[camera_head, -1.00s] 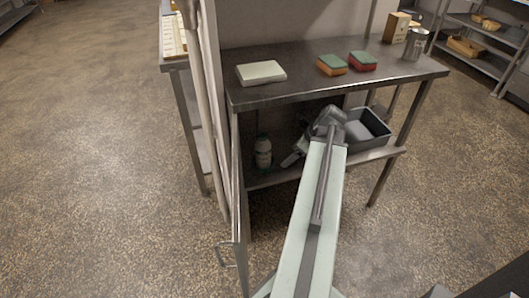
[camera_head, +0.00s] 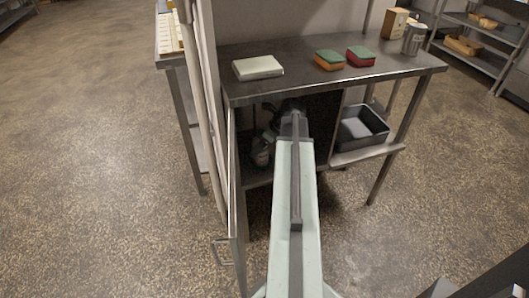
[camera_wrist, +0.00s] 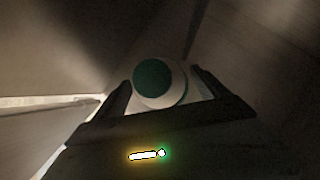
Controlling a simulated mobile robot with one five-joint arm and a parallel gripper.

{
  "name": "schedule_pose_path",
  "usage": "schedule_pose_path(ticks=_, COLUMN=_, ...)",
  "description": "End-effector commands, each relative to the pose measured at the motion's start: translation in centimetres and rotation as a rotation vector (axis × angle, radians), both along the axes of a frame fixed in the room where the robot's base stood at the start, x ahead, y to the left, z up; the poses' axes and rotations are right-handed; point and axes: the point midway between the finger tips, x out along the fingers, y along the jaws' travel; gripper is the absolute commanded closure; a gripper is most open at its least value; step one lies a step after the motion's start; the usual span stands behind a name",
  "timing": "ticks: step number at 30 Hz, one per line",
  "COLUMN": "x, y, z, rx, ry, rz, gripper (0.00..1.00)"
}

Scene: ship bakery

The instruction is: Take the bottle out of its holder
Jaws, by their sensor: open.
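A white bottle with a green cap (camera_wrist: 152,77) shows from above in the wrist view. In the head view the bottle (camera_head: 261,156) stands inside the open cabinet under the steel counter, partly hidden by my arm. My gripper (camera_wrist: 161,78) is open, with one finger on each side of the bottle's top in the wrist view; I cannot tell whether they touch it. In the head view my gripper (camera_head: 268,135) is dark and small above the bottle. The holder cannot be made out in the dim cabinet.
The open cabinet door (camera_head: 236,205) stands left of my arm, and the counter top (camera_head: 300,81) is above it. A grey bin (camera_head: 362,128) sits on the lower shelf at the right. Sponges (camera_head: 329,60) and a white block (camera_head: 258,68) lie on the counter.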

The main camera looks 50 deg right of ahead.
Motion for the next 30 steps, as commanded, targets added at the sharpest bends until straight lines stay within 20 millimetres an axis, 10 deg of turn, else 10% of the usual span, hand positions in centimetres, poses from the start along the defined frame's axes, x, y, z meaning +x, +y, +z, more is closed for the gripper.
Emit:
schedule_pose_path(ticks=7, x=0.2, y=0.0, z=-0.4, rx=0.000, ry=0.000, rz=-0.001, gripper=0.16)
schedule_pose_path(ticks=16, x=0.1, y=0.0, z=-0.4, rx=0.000, ry=0.000, rz=-0.001, gripper=0.99)
schedule_pose_path(ticks=30, x=0.1, y=-0.1, z=0.9, rx=0.000, ry=-0.001, rz=-0.002, gripper=1.00)
